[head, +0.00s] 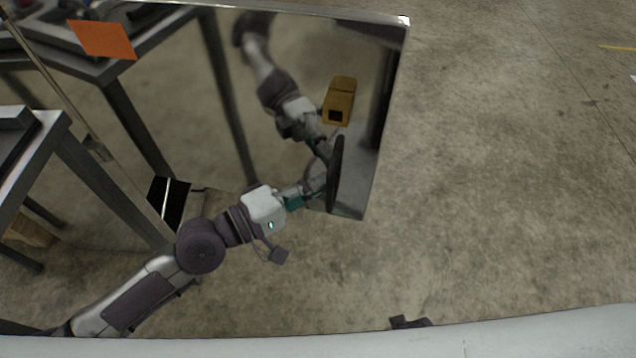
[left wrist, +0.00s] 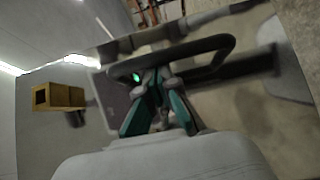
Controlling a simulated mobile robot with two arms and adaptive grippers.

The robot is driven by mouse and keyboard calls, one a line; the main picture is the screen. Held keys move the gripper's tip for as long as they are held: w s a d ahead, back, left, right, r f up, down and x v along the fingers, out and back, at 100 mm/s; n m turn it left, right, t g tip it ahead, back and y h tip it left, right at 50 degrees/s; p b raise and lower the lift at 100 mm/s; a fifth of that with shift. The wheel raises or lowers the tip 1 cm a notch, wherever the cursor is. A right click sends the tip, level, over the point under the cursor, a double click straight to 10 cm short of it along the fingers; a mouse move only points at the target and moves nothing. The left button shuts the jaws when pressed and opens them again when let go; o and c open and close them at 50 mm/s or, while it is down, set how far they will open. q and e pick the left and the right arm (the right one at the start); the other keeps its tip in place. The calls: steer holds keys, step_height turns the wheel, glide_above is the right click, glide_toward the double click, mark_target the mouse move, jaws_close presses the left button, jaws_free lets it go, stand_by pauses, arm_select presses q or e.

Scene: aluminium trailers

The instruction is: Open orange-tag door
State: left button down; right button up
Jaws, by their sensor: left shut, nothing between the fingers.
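The orange tag (head: 101,39) is at the upper left of a shiny, mirror-like door panel (head: 290,60). A long dark handle (head: 335,175) stands near the panel's right edge; in the left wrist view the handle (left wrist: 232,48) is a dark loop. A yellow box-like part (head: 339,100) shows above the handle, and at the left in the wrist view (left wrist: 58,97). My left gripper (head: 312,190) is at the handle, its teal fingers (left wrist: 158,78) shut with nothing between them. I cannot tell whether they touch the handle. My right gripper is not in view.
Grey tables with metal legs (head: 85,170) show at the left, some perhaps reflections in the panel. A dark flat object (head: 168,200) is near the panel's lower left. Bare concrete floor (head: 510,170) lies open to the right.

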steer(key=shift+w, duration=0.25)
